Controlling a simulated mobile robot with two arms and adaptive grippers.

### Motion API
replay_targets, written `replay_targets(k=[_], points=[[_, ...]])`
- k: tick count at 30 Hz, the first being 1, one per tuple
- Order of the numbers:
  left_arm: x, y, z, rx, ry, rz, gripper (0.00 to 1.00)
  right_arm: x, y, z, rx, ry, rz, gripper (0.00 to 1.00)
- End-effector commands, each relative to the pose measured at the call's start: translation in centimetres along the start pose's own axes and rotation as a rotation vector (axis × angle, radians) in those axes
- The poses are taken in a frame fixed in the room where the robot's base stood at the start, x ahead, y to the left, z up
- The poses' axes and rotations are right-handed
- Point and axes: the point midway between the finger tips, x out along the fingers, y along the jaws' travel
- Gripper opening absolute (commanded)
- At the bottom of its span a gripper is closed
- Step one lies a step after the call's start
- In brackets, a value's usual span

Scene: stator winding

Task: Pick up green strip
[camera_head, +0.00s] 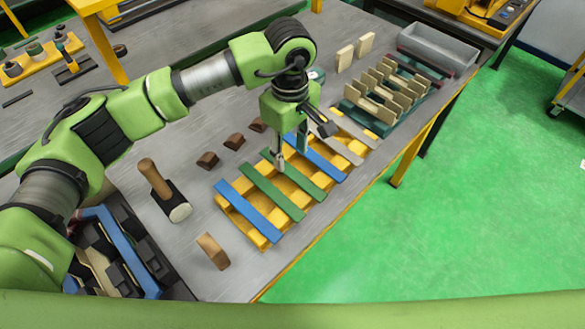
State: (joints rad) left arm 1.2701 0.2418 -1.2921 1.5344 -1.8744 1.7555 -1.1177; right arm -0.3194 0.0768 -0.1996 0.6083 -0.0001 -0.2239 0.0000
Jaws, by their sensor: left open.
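Two green strips lie across a yellow rack. One green strip (272,192) is second from the near left end, and another green strip (308,186) lies beside it to the right. The yellow rack (270,243) also bears a blue strip (248,210) at its near end, another blue strip (320,162) further along and pale grey strips (338,144) beyond. My left gripper (290,157) is open and points down over the rack, above the upper ends of the second green strip and the further blue strip. It partly hides them. I cannot tell whether the fingers touch a strip. My right gripper is not in view.
A slotted holder (385,97) with beige pieces and a grey bin (438,50) stand further right. The table's edge runs close along the rack's right side.

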Motion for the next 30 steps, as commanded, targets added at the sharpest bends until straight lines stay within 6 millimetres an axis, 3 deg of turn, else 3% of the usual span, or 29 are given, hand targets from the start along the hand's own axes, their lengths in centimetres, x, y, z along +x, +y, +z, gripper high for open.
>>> replay_targets(k=[3,7,13,21,22,26,30], points=[[0.6,-0.1,0.1,0.0,0.0,-0.002,0.4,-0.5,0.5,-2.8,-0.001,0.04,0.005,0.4],[2.1,-0.1,0.6,0.0,-0.003,-0.005,0.4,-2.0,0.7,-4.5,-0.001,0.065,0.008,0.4],[4.9,-0.1,0.6,-0.002,-0.001,-0.002,0.4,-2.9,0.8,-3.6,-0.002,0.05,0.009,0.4],[5.5,0.0,0.6,0.001,0.001,0.0,0.4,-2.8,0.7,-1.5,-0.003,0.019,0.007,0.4],[5.5,0.0,0.6,0.001,0.001,0.0,0.38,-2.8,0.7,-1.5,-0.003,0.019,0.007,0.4],[5.5,0.0,0.6,0.0,0.001,0.0,0.04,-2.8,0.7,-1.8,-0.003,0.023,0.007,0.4],[5.5,0.0,0.6,0.0,0.001,0.0,0.0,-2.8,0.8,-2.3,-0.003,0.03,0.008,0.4]])
